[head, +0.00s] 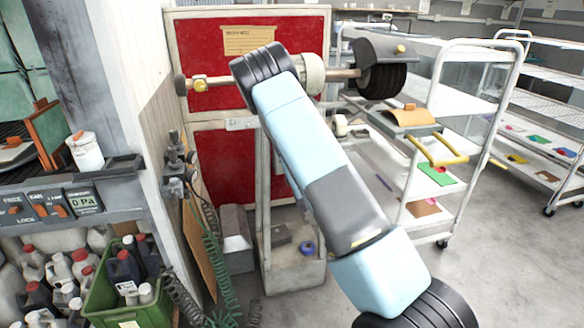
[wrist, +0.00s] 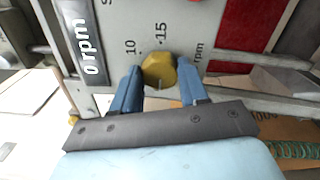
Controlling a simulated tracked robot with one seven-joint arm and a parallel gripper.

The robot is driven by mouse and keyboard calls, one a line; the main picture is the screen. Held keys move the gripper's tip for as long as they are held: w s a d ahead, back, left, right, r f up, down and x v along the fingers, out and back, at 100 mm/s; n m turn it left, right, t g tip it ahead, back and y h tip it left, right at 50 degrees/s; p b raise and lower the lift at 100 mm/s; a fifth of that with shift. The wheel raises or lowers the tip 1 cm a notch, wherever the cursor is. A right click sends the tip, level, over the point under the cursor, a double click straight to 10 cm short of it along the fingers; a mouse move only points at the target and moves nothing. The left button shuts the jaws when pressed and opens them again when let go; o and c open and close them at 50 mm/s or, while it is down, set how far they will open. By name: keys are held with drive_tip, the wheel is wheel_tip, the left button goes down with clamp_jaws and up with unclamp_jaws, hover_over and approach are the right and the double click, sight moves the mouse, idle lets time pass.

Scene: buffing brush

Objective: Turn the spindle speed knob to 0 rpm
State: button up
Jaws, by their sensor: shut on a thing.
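The yellow, faceted spindle speed knob (wrist: 160,66) sits on a light grey panel (wrist: 208,18) in the wrist view. My gripper (wrist: 157,74) has its two blue fingers on either side of the knob and is shut on it. The numbers 10 and 15 and part of an rpm label are printed around the knob. A dark readout (wrist: 85,45) to its left reads 0 rpm. A small pale mark shows on the knob's near side; which number it points at I cannot tell. In the head view my arm hides the knob and my gripper.
The machine has red panels (head: 215,30) and a brush wheel (head: 382,80) on its shaft at the right. A white shelf cart (head: 470,105) stands close on the right. Coiled green hoses (head: 215,235) hang at the left. The floor at the lower right is clear.

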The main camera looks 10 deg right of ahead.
drive_tip(key=shift+s+a+f, duration=0.1)
drive_tip(key=shift+s+f, duration=0.05)
drive_tip(key=shift+f, duration=0.15)
drive_tip(key=o, duration=0.8)
drive_tip(key=shift+o, duration=1.3)
drive_tip(key=shift+r, duration=0.15)
drive_tip(key=s, duration=1.3)
drive_tip(key=shift+s, duration=0.25)
